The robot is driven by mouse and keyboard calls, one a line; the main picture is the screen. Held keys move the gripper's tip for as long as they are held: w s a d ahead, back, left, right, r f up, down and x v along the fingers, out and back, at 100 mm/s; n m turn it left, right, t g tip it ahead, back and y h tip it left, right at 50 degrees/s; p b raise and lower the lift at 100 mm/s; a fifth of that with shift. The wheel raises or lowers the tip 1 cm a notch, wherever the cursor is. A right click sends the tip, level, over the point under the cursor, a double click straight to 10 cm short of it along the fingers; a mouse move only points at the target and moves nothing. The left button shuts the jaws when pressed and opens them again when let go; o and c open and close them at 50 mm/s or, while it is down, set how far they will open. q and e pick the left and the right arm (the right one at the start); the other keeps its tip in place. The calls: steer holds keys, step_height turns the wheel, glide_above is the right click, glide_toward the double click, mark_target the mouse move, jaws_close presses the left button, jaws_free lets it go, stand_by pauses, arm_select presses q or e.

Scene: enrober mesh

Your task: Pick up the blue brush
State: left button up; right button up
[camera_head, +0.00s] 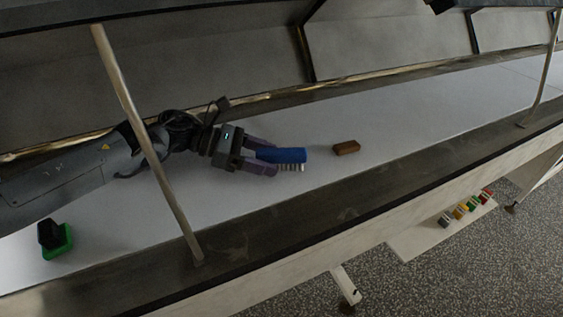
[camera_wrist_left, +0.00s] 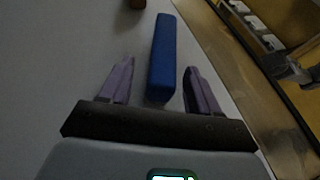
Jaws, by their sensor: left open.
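The blue brush (camera_head: 283,155) lies on the white belt with its pale bristles facing the near side in the head view. In the left wrist view the blue brush (camera_wrist_left: 163,55) points away from me, its near end between the two purple fingers. My left gripper (camera_head: 264,157) is open around that end. In the left wrist view gaps show between the brush and both fingers of the left gripper (camera_wrist_left: 158,85). I cannot tell from these views whether the fingers are at the brush's height. My right gripper is not in view.
A brown block (camera_head: 346,147) lies just right of the brush. A green and black item (camera_head: 55,240) sits at the belt's left end. A thin post (camera_head: 150,150) crosses in front of my left arm. Several coloured items lie on a lower shelf (camera_head: 425,232).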

arm_select(q)
steer(key=shift+d+f, duration=0.25)
steer(key=shift+d, duration=0.25)
steer(key=shift+c, duration=0.4)
steer(key=c, duration=1)
steer(key=shift+r, duration=0.15)
